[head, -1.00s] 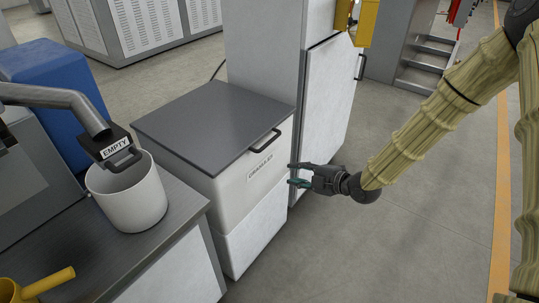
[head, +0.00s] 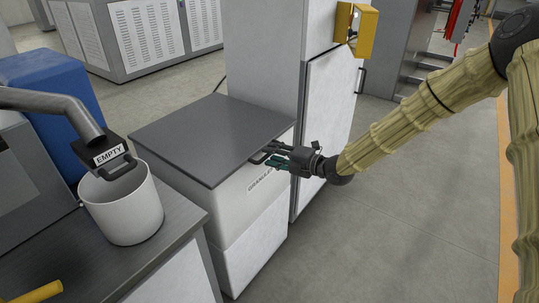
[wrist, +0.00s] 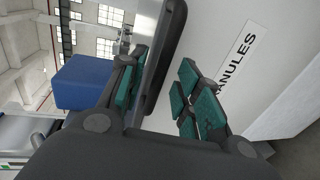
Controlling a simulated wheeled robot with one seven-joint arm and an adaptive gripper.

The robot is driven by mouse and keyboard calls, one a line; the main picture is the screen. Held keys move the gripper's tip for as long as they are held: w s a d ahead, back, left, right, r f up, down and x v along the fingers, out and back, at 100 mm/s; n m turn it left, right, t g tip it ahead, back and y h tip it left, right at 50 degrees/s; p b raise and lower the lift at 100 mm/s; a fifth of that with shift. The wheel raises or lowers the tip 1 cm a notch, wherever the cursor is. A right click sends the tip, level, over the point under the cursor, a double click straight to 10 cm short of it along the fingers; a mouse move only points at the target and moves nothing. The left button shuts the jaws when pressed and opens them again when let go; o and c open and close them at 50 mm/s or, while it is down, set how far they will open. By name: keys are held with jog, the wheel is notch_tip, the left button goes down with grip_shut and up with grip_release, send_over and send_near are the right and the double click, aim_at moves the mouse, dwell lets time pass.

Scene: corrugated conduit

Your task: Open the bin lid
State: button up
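The bin is a white box (head: 230,212) with a "GRANULES" label, and its dark grey lid (head: 205,135) lies flat and closed on top. A dark bar handle (head: 259,158) sits on the lid's front edge; my gripper partly hides it in the head view. My gripper (head: 272,159) is at this handle, coming from the right. In the wrist view its teal-padded fingers (wrist: 160,96) are spread, with the dark handle bar (wrist: 158,62) between them, nearer the left finger. A gap shows between the bar and the right finger.
A tall white cabinet (head: 325,105) stands right behind the bin. On the left, a metal counter (head: 150,245) holds a white bucket (head: 128,212) under a pipe with an "EMPTY" flap (head: 108,156). A blue container (head: 50,110) is behind. Floor at right is clear.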

jog(key=shift+x, duration=1.05)
grip_shut()
